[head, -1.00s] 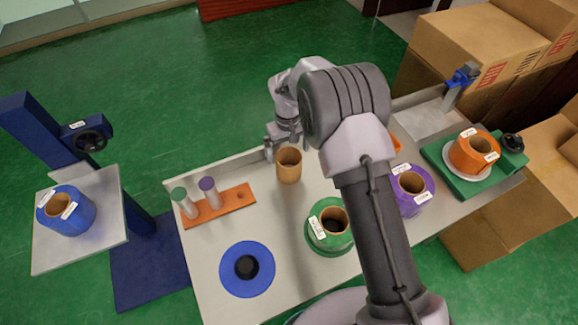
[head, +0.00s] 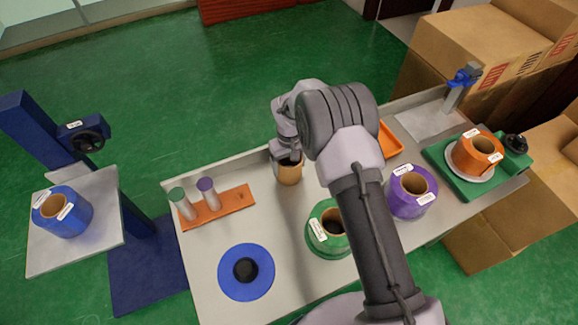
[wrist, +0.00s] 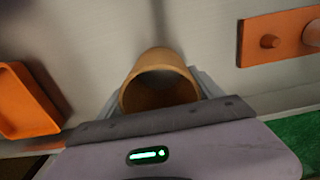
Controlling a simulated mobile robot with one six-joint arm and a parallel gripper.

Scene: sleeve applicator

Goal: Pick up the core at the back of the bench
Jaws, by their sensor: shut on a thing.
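The core (head: 289,174) is a short brown cardboard tube standing upright at the back of the bench (head: 215,271). My gripper (head: 288,157) has come down over the core from above and is shut on it. In the wrist view, the core's open mouth (wrist: 160,87) shows beyond the gripper body, with grey fingers along its sides. The fingertips are mostly hidden in both views. I cannot tell whether the core's foot is clear of the bench.
An orange rack (head: 218,208) with two capped pegs stands left of the core. A blue disc (head: 246,288) lies in front. A green roll (head: 316,238) and purple roll (head: 404,205) stand to the right. An orange tray (head: 389,142) is near the back edge.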

